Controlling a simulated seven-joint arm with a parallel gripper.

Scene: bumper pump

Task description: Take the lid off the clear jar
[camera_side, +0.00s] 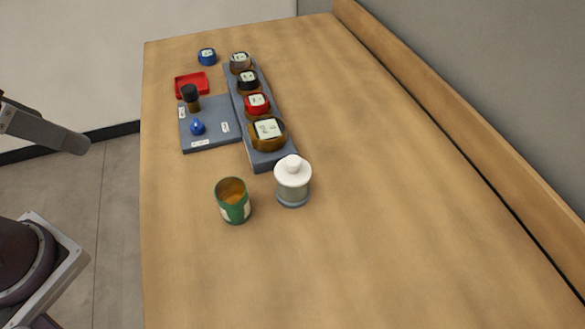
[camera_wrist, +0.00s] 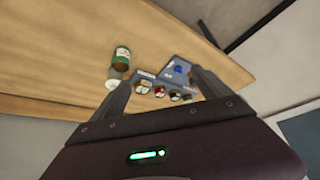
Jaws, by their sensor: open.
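The clear jar (camera_side: 292,190) stands upright on the table. Its white lid (camera_side: 292,168), with a round knob, sits on top. The jar also shows in the wrist view (camera_wrist: 118,74), small and partly behind a finger. My gripper (camera_wrist: 160,86) is open with nothing between its fingers. In the side view only part of my arm end shows at the left edge, beyond the table's left side and well apart from the jar.
An open green can (camera_side: 233,201) stands just left of the jar. Behind it is a grey rack (camera_side: 270,161) with several capped jars. A grey board (camera_side: 211,139) holds small items, near a red tray (camera_side: 191,84) and a blue-lidded jar (camera_side: 207,57). The table's front and right are clear.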

